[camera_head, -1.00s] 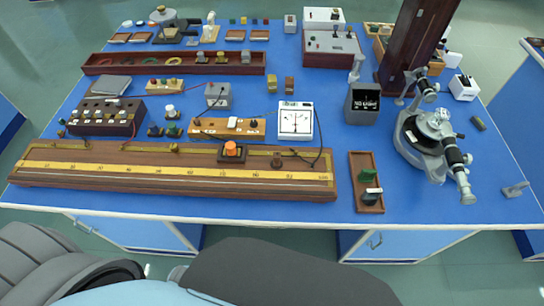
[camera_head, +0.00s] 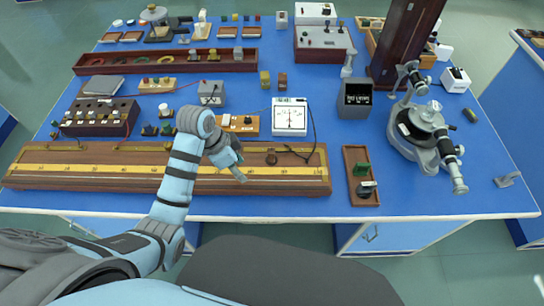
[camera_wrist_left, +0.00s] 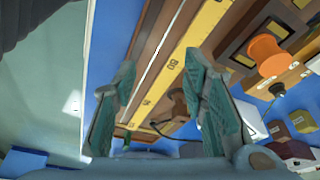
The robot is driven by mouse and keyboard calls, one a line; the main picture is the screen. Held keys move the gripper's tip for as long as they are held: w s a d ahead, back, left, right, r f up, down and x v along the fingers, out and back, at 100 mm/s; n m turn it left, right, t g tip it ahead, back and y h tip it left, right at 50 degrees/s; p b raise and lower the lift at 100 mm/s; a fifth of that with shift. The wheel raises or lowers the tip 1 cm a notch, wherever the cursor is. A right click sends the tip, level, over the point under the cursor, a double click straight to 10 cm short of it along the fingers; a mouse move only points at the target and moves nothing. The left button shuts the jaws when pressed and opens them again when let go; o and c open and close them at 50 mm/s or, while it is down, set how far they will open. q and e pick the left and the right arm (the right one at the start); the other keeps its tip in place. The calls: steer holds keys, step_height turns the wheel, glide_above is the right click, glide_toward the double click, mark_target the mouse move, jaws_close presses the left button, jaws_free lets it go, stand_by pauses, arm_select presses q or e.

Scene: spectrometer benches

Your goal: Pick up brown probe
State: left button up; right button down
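The brown probe (camera_head: 271,157) is a small dark brown knob standing on the right part of the long wooden ruler board (camera_head: 100,182). In the left wrist view the probe (camera_wrist_left: 179,105) shows beyond my fingers, beside the yellow scale, partly covered by the right finger. A black wire runs from near it. My left gripper (camera_head: 238,168) is over the board, just left of the probe. Its two fingers (camera_wrist_left: 160,68) are wide apart in the wrist view, with nothing held between them.
An orange knob (camera_wrist_left: 264,55) on a brown block stands at the right of the wrist view; my arm hides it in the head view. A white meter (camera_head: 290,117) is behind the probe. A wooden tray (camera_head: 360,177) is to the right. Blue table is clear around the tray.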

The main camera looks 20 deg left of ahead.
arm_select(q)
steer(key=w+d+r+m+h, duration=0.2)
steer(key=w+r+m, duration=0.3)
steer(key=w+r, duration=0.35)
steer(key=b, duration=0.6)
glide_toward(270, 151)
steer(key=x, duration=0.2)
steer(key=shift+g, duration=0.5)
steer(key=x, duration=0.5)
steer(key=b+x, duration=0.1)
steer(key=x, duration=0.2)
steer(key=shift+w+d+f, duration=0.2)
steer(key=shift+w+f, duration=0.1)
steer(key=shift+w, duration=0.05)
jaws_close()
